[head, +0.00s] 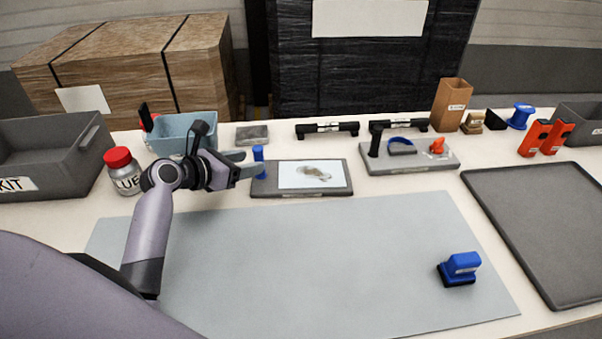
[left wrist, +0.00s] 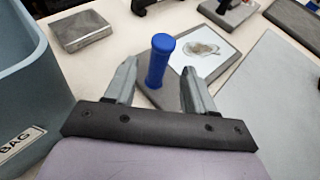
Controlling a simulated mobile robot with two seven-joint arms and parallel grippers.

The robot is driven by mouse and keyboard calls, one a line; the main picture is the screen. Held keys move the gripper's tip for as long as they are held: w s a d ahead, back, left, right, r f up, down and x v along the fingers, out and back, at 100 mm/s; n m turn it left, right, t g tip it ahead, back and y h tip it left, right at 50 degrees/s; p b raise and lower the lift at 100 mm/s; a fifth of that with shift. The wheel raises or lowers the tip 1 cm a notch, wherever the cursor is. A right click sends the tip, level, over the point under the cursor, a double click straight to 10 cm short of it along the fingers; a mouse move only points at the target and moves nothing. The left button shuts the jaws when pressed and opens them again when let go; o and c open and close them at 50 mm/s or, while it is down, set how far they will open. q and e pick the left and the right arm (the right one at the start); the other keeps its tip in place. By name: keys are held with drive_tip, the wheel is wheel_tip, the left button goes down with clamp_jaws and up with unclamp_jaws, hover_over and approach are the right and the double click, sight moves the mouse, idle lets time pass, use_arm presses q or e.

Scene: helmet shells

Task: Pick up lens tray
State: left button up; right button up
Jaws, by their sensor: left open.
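The lens tray (head: 343,190) is a flat dark grey board with a white panel bearing a brownish lens-like shape and an upright blue handle (head: 259,155) at its left end. It lies flat on the table behind the light mat. My left gripper (head: 250,164) is open at the handle. In the left wrist view the blue handle (left wrist: 160,62) stands between the directions of the two open fingers (left wrist: 158,88), with space on both sides. I cannot tell whether a finger touches it. My right gripper is not in view.
A blue-grey bin (head: 172,140) and a red-capped jar (head: 122,172) stand left of my gripper. A small grey box (head: 252,135) sits behind it. A grey fixture (head: 438,160) is right of the tray. The mat (head: 330,260) is mostly clear, with a blue block (head: 460,267).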

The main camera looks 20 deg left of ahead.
use_arm(q)
drive_tip(key=x, duration=0.5)
drive_tip(key=shift+s+f+b, duration=0.1)
drive_tip(key=shift+f+b, duration=0.2)
drive_tip(key=shift+b, duration=0.05)
drive_tip(key=shift+a, duration=0.1)
clamp_jaws()
